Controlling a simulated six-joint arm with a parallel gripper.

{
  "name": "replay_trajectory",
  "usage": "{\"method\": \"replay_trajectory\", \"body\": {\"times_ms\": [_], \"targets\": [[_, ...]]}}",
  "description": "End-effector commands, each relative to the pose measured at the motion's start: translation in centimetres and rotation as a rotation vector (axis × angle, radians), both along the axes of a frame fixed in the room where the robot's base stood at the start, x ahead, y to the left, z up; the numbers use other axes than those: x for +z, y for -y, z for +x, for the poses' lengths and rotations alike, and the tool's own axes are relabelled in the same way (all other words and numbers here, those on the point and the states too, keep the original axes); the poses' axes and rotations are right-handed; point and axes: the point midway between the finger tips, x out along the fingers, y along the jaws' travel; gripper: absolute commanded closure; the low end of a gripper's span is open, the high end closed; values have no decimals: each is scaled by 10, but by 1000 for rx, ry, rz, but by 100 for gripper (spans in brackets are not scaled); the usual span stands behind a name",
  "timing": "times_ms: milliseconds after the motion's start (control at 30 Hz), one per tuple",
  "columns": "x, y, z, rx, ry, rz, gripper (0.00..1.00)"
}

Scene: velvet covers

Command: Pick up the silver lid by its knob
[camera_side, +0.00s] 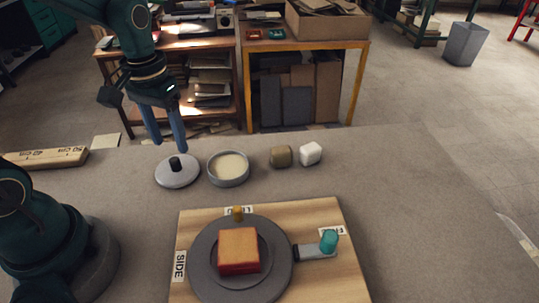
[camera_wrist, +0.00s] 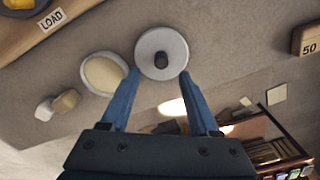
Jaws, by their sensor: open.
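The silver lid (camera_side: 178,174) is a flat grey disc with a dark upright knob (camera_side: 176,163). It lies on the grey table, left of a round pot (camera_side: 228,169) with pale contents. My gripper (camera_side: 168,145) is above the lid with its blue fingers pointing down. In the wrist view, the lid (camera_wrist: 162,48) and its knob (camera_wrist: 162,59) show just beyond the open fingertips (camera_wrist: 158,72), the knob lined up near the middle between them. Nothing is between the fingers. The pot also shows in the wrist view (camera_wrist: 103,73).
An olive block (camera_side: 281,156) and a white block (camera_side: 310,153) stand right of the pot. A wooden board (camera_side: 335,280) in front carries a dark round plate (camera_side: 203,270) with a red-sided block (camera_side: 238,251). A marked wooden bar (camera_side: 45,158) lies at left.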

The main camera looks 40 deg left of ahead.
Motion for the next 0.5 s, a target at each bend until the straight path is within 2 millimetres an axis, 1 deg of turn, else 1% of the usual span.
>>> {"method": "replay_trajectory", "body": {"times_ms": [167, 333, 500], "targets": [[-17, -2, -3, 10, -19, -6, 38], [-39, -1, -3, 9, -18, -5, 38], [-52, -1, -3, 9, -14, -4, 38]]}}
